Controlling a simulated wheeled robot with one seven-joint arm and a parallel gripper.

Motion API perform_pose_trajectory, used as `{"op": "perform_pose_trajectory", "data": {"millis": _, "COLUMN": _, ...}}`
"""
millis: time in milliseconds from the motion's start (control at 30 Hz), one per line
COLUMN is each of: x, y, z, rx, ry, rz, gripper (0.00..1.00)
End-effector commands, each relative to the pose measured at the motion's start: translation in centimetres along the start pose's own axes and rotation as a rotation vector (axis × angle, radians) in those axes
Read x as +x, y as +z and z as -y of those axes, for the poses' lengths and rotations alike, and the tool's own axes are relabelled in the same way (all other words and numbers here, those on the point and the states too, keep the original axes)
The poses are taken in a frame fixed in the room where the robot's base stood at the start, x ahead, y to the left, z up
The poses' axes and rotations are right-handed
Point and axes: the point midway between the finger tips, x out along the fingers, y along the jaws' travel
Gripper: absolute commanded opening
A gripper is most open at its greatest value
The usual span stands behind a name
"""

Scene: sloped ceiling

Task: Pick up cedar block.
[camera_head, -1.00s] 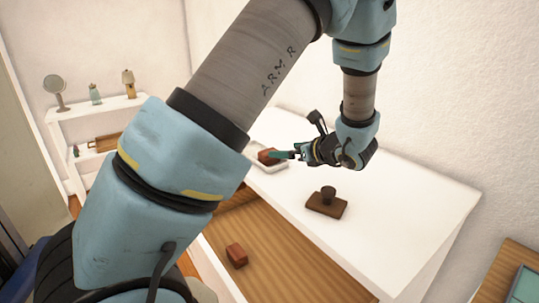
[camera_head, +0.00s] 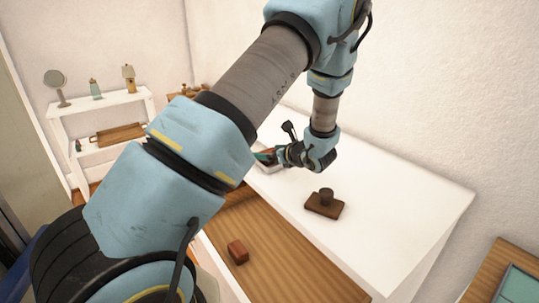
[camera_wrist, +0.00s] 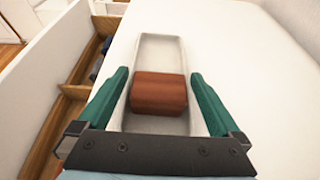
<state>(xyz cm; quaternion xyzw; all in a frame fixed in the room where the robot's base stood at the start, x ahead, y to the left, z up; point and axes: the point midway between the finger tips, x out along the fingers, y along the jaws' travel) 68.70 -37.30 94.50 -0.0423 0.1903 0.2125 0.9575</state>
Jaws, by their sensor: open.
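A reddish-brown block, which looks like the cedar block (camera_wrist: 158,93), lies in a shallow white tray (camera_wrist: 160,43) on the white tabletop. In the wrist view my gripper (camera_wrist: 160,74) is open, with one green finger on each side of the block. Gaps show between the fingers and the block. In the head view my gripper (camera_head: 268,156) is at the tray (camera_head: 272,169) and hides most of the block. A second reddish-brown block (camera_head: 238,252) lies on the wooden surface below the tabletop; I cannot tell its material.
A dark brown block with a round knob (camera_head: 325,203) stands on the white tabletop (camera_head: 390,210), right of the tray. A white shelf (camera_head: 100,108) with a mirror (camera_head: 57,82) and bottles stands at the back left. The tabletop's right part is clear.

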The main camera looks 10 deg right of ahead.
Motion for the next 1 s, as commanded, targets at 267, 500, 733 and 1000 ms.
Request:
{"op": "perform_pose_trajectory", "data": {"millis": 267, "x": -0.03, "y": -0.04, "z": 0.01, "rx": 0.000, "ry": 0.000, "rz": 0.000, "gripper": 0.86}}
{"op": "perform_pose_trajectory", "data": {"millis": 500, "x": -0.04, "y": -0.02, "z": 0.01, "rx": 0.000, "ry": 0.000, "rz": 0.000, "gripper": 0.59}}
{"op": "perform_pose_trajectory", "data": {"millis": 733, "x": -0.05, "y": -0.02, "z": 0.01, "rx": 0.000, "ry": 0.000, "rz": 0.000, "gripper": 0.34}}
{"op": "perform_pose_trajectory", "data": {"millis": 1000, "x": -0.05, "y": 0.00, "z": 0.01, "rx": 0.000, "ry": 0.000, "rz": 0.000, "gripper": 0.23}}
